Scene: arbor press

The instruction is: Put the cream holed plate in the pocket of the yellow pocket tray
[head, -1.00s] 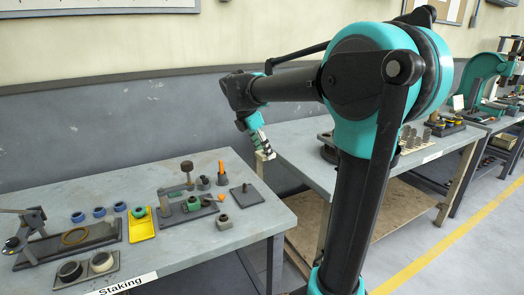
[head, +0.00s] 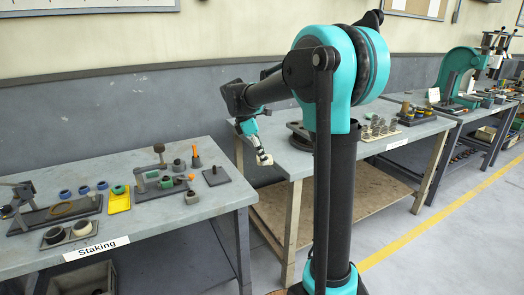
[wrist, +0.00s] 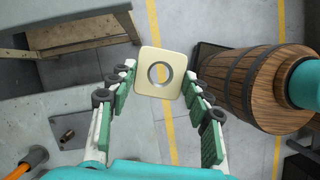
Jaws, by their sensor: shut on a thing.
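My gripper (head: 263,154) is shut on the cream holed plate (wrist: 159,52), a rounded square with a grey-rimmed round hole. In the wrist view, the plate sits between the fingertips of my gripper (wrist: 160,82). In the head view, the plate (head: 266,162) is small and hangs in the air to the right of the staking bench. A green ring-like part (head: 118,190) is at the tray's far end. The tray's pocket is too small to make out.
The staking bench (head: 185,225) carries blue rings, a grey block (head: 192,197), a post on a dark plate (head: 215,175) and an upright orange-handled tool (head: 196,158). Another bench (head: 290,160) stands at the right with a gap between. Bare bench top shows along the front right.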

